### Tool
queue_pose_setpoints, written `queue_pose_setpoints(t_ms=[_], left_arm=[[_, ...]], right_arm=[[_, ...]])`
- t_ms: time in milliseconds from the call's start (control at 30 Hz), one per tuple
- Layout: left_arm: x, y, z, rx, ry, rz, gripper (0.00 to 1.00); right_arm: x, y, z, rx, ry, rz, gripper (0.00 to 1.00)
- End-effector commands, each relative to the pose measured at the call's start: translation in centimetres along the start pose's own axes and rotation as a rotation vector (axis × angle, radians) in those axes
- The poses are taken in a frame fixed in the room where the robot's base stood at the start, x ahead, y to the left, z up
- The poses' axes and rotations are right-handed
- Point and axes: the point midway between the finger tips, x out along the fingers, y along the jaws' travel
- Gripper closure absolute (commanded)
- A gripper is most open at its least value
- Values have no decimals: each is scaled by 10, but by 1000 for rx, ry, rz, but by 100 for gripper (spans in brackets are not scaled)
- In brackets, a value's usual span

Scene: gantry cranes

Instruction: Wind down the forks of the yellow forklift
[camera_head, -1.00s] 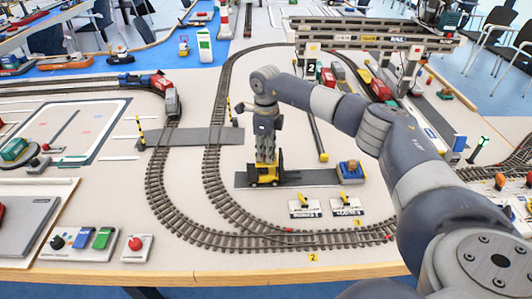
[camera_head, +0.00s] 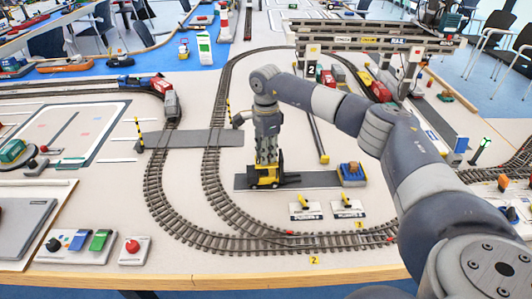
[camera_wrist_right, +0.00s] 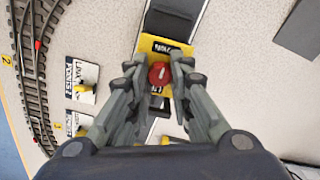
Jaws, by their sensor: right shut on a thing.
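The small yellow forklift (camera_head: 262,180) stands on a dark grey strip (camera_head: 318,179) in the middle of the table. My right gripper (camera_head: 267,163) reaches down onto it from above. In the right wrist view, my right gripper (camera_wrist_right: 160,76) is shut on a round red knob (camera_wrist_right: 160,73) with a white mark, on top of the yellow forklift (camera_wrist_right: 158,45). The fingers stand on either side of the knob. The forks are too small and partly hidden, so I cannot tell their height. My left gripper is out of view.
A blue block with a tan load (camera_head: 352,173) is at the strip's right end. Two label plates with yellow levers (camera_head: 305,211) (camera_head: 347,208) lie in front. Curved rails (camera_head: 213,175) pass left and in front. A red-button box (camera_head: 134,250) is at the front left.

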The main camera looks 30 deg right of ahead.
Motion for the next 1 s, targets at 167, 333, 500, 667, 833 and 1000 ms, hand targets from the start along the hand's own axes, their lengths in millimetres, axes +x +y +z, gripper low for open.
queue_pose_setpoints(t_ms=[167, 333, 500, 667, 833, 1000], left_arm=[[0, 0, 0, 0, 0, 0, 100], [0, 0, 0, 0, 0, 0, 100], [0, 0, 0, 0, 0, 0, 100], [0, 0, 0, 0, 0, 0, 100], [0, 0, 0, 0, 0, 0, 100], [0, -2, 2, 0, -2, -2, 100]], right_arm=[[-1, 0, 0, -24, -1, -1, 100], [-1, 0, 0, -28, -1, -1, 100], [-1, 0, 0, -27, -1, -1, 100], [-1, 0, 0, -27, -1, -1, 72], [0, 0, 0, -26, -1, 0, 72], [-5, 0, 0, -26, -1, -1, 72]])
